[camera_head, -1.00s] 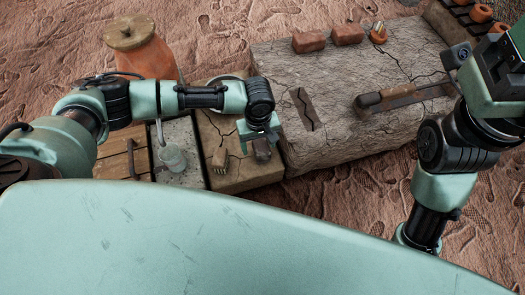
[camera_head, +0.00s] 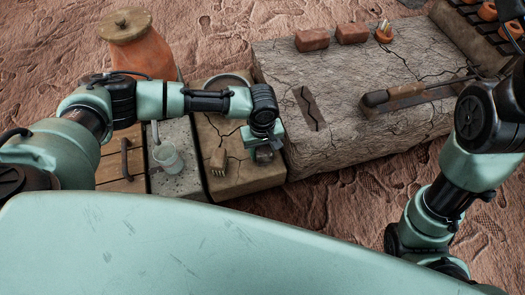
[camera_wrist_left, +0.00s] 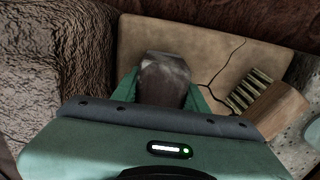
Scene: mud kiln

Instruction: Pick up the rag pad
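The rag pad (camera_wrist_left: 163,80) looks like a small dark grey block with a paler top end. It rests on the tan slab (camera_wrist_left: 210,60). In the head view the pad (camera_head: 264,154) shows just below my left gripper (camera_head: 262,140), which partly covers it. In the left wrist view the green fingers of my left gripper (camera_wrist_left: 165,88) stand on either side of the pad. The gripper looks open around it, and I cannot tell whether the fingers touch it. My right arm is at the right edge of the head view, with its gripper out of view.
A wooden brush (camera_head: 218,161) lies close beside the pad. A clear cup (camera_head: 168,157) stands on a grey slab to the left. A large cracked clay block (camera_head: 345,140) rises just right of the gripper. A lidded clay jar (camera_head: 140,50) is behind the left arm.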

